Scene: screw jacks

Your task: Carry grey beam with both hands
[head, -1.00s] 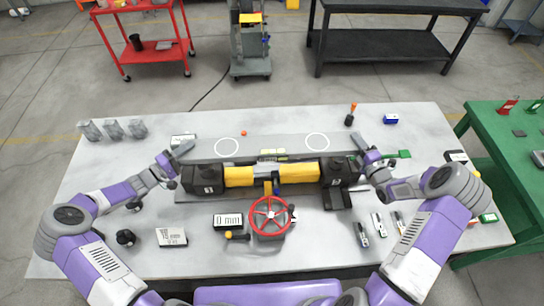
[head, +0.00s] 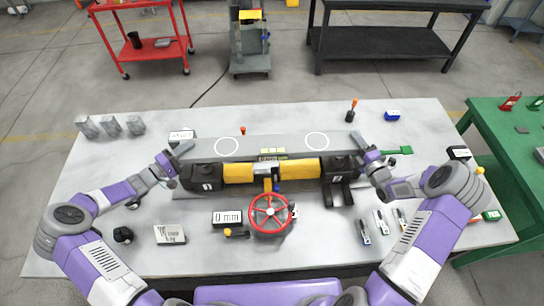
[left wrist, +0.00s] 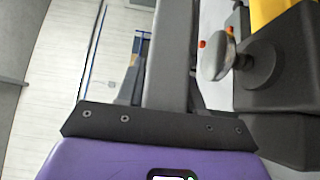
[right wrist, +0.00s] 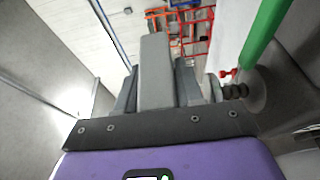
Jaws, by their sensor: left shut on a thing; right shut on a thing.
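The long grey beam (head: 275,143), marked with two white rings, spans left to right behind the screw jack. My left gripper (head: 181,152) is shut on its left end. My right gripper (head: 361,146) is shut on its right end. In the left wrist view the beam (left wrist: 167,65) runs between the fingers. In the right wrist view the beam (right wrist: 155,75) also sits between the fingers. The beam looks about level. I cannot tell whether it touches the table or hangs just above it.
The jack's yellow bar (head: 300,168), black blocks (head: 206,178) and red handwheel (head: 270,212) stand close in front of the beam. Grey blocks (head: 110,126) stand back left. The table's back strip is mostly clear.

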